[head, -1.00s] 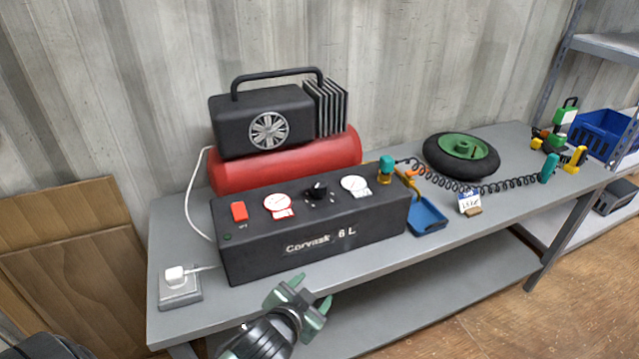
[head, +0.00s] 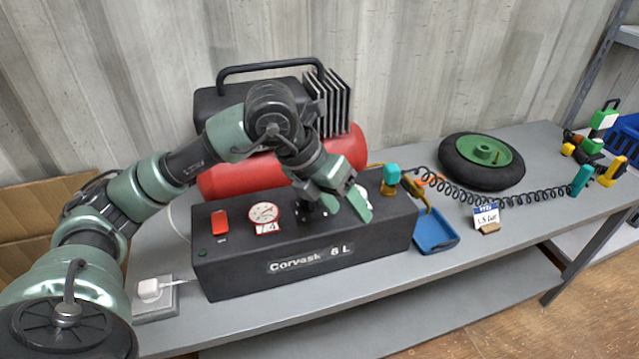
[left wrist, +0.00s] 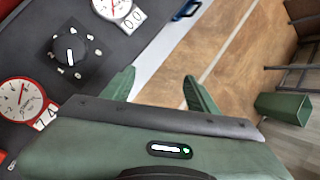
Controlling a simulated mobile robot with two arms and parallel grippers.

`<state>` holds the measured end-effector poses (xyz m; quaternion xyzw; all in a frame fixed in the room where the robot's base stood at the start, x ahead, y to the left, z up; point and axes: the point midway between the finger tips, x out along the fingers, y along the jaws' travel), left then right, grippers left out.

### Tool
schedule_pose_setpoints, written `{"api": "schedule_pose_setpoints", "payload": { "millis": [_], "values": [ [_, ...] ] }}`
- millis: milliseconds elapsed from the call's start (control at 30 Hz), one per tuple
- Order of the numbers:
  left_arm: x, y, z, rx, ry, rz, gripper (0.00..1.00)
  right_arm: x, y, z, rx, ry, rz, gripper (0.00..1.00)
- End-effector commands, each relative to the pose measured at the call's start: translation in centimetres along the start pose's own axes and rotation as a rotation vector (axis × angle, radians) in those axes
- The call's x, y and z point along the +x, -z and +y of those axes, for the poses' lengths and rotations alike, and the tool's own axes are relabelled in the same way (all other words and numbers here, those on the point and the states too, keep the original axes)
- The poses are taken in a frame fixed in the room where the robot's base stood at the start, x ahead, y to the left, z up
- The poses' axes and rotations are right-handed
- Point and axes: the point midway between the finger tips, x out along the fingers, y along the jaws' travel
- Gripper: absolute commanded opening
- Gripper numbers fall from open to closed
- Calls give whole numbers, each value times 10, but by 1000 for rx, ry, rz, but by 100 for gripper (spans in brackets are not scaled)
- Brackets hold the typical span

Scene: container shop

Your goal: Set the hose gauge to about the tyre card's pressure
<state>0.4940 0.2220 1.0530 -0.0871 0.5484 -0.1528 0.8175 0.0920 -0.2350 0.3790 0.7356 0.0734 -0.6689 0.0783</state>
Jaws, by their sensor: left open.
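The black compressor panel (head: 290,258), marked Corvassk 6 L, stands on the grey bench. My left gripper (head: 350,193) is open and empty over the panel's right part. In the left wrist view, its fingers (left wrist: 160,92) are apart, with the black regulator knob (left wrist: 70,52) to their left. The red-rimmed left gauge (head: 264,213) reads about 7.4 in the left wrist view (left wrist: 20,98). The right gauge (left wrist: 113,6) reads 0.0, and my gripper hides it in the head view. The tyre card (head: 486,217) seems to read 1.5 bar. My right gripper is out of view.
A wheel (head: 482,161) lies at the back right. A coiled black hose (head: 455,184) runs from a teal fitting (head: 391,174) to a teal-handled end (head: 581,181). A blue tray (head: 436,231) sits beside the panel. A red switch (head: 220,222) is on the panel's left.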

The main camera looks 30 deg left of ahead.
Motion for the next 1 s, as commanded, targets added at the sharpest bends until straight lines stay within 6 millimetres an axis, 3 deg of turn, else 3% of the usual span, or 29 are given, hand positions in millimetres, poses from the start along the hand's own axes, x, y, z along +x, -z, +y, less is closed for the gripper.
{"api": "schedule_pose_setpoints", "payload": {
  "millis": [33,100,233,367,700,1000],
  "values": [
    [-15,-5,29,-20,-122,-8,59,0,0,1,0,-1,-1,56],
    [-32,-7,58,-54,-247,-12,59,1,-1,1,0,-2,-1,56],
    [-49,-8,86,-94,-368,-15,59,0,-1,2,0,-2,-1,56],
    [-41,-7,95,-103,-389,-11,59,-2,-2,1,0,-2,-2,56],
    [7,-6,113,-100,-383,-10,59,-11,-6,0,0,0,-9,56],
    [20,-7,118,-98,-383,-14,59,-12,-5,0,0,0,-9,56]
  ]
}}
